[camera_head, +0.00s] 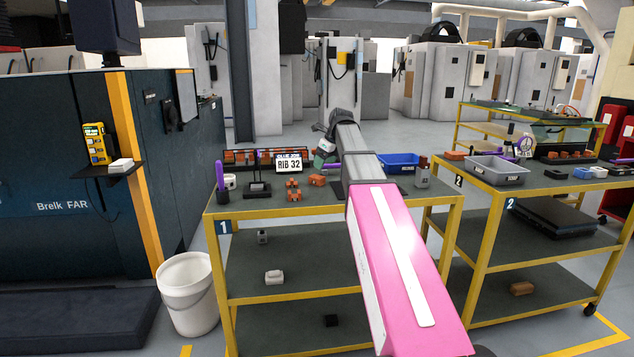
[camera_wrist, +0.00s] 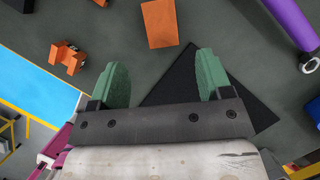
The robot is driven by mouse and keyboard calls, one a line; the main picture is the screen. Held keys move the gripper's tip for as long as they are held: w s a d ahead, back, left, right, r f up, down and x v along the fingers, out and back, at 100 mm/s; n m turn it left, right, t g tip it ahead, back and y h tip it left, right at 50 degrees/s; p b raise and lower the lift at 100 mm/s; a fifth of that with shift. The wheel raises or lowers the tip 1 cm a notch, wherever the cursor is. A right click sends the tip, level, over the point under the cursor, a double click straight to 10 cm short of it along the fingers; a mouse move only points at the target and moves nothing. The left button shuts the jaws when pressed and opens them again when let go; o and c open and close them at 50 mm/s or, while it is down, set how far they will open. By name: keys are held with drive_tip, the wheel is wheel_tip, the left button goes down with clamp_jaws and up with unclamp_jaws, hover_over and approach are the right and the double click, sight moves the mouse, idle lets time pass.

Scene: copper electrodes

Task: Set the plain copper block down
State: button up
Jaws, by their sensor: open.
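The plain copper block (camera_wrist: 160,23) lies on the dark grey table top in the wrist view, ahead of my gripper (camera_wrist: 163,62) and roughly in line with the gap between its green fingers. The fingers are wide apart with nothing between them. In the head view, my gripper (camera_head: 320,158) hangs over the yellow-framed table marked 1 (camera_head: 335,202), and a copper block (camera_head: 317,180) sits just below it. A notched copper piece (camera_wrist: 68,57) lies to the left in the wrist view.
A black flat square (camera_wrist: 188,75) lies partly hidden behind my gripper. A purple cylinder (camera_wrist: 288,20) is at upper right. On the table stand a blue bin (camera_head: 400,161), a grey container (camera_head: 422,178), a sign reading RIB 32 (camera_head: 289,163) and a black stand (camera_head: 258,189).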

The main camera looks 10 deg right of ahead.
sight(317, 176)
drive_tip(key=x, duration=0.8)
drive_tip(key=shift+w+a+r, duration=0.1)
drive_tip(key=shift+w+r, duration=0.1)
drive_tip(key=shift+w, duration=0.1)
clamp_jaws()
